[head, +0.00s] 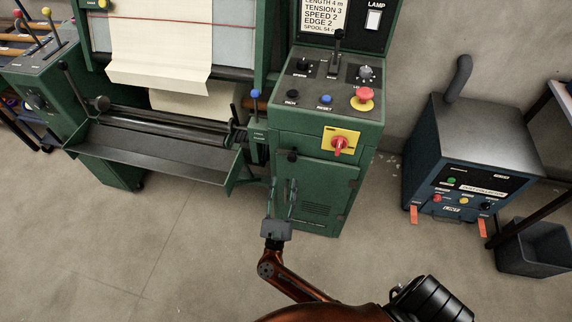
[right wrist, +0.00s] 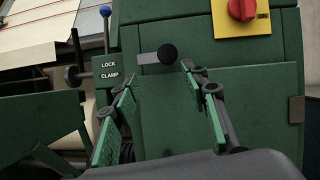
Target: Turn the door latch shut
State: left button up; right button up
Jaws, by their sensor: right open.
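The door latch (head: 292,155) is a black round knob on the front of the green machine cabinet, at the upper left of its lower door (head: 335,185). In the right wrist view the latch (right wrist: 167,53) shows a short grey bar lying nearly level, with the knob at its right end. My right gripper (head: 282,184) is open and empty, below the latch in the head view. In the right wrist view its two green-padded fingers (right wrist: 155,78) spread to either side, with the knob ahead between their tips and apart from them. My left gripper is out of view.
A red rotary switch on a yellow plate (head: 341,142) sits above the door. A blue-knobbed lever (head: 255,95) and the LOCK/CLAMP plate (right wrist: 108,68) are left of the latch. A grey tray (head: 150,148) juts out at left. A blue unit (head: 465,165) stands right; floor between is clear.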

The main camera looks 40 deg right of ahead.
aim_at(291, 161)
jog(key=w+d+r, duration=0.1)
jog(key=d, duration=0.1)
jog(key=w+d+r+m, duration=0.1)
jog(key=d, duration=0.1)
jog(key=w+d+r+m+g, duration=0.1)
jog(key=w+d, duration=0.1)
jog(key=shift+w+r+h, duration=0.1)
jog(key=shift+r+h, duration=0.2)
jog(key=shift+r, duration=0.1)
jog(key=shift+c, duration=0.7)
grip_shut()
